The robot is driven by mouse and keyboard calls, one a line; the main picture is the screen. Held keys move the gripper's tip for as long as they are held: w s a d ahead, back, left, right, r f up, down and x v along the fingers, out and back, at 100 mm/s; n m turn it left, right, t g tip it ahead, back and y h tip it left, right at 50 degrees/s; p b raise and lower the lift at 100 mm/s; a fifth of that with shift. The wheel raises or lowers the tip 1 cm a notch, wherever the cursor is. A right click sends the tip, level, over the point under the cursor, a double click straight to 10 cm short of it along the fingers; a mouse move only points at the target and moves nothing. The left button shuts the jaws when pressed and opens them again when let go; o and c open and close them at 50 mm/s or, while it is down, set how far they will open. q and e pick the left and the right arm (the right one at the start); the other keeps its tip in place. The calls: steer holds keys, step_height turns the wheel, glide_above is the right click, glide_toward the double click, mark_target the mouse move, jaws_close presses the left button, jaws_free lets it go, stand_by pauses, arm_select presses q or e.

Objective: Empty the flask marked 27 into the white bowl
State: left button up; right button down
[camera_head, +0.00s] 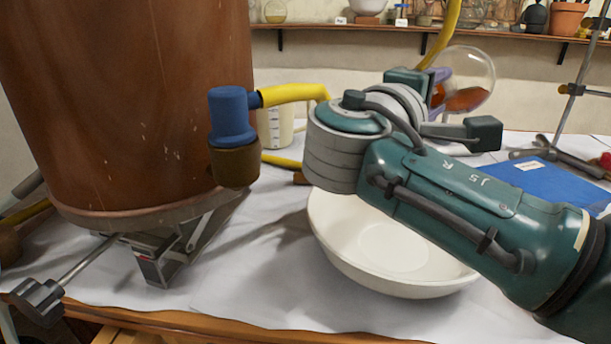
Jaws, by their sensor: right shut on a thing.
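A round glass flask (472,68) holds orange-red liquid in its lower part. It is behind my right wrist, up and to the right of the white bowl. No mark 27 can be read on it, and its neck is mostly hidden. My right gripper (438,82) is shut on this flask; its fingers are largely hidden by the wrist and the flask. The white bowl (385,272) stands upright on the white-covered table, below and in front of my right wrist. The visible part of its inside looks empty. My left gripper is out of the picture.
A large brown vessel (130,100) fills the left on a metal stand (170,262). Its blue fitting (231,116) and yellow tube (290,93) reach toward my wrist. A beaker (274,127) stands behind. A blue folder (550,184) and a metal stand are right.

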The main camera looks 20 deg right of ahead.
stand_by(0.4)
steer(key=shift+a+h+b, duration=0.1)
steer(key=shift+h+b, duration=0.2)
steer(key=shift+b, duration=0.25)
stand_by(0.7)
stand_by(0.5)
steer(key=shift+t+b, duration=0.3)
steer(key=shift+b, duration=0.05)
stand_by(0.5)
steer(key=shift+h+b, duration=0.4)
stand_by(0.5)
steer(key=shift+s+a+b, duration=0.1)
steer(key=shift+b, duration=0.25)
stand_by(0.5)
steer(key=shift+h, duration=0.3)
stand_by(0.6)
steer(key=shift+a+r+t+h+b, duration=0.1)
steer(key=shift+t+h+b, duration=0.35)
steer(key=shift+b, duration=0.95)
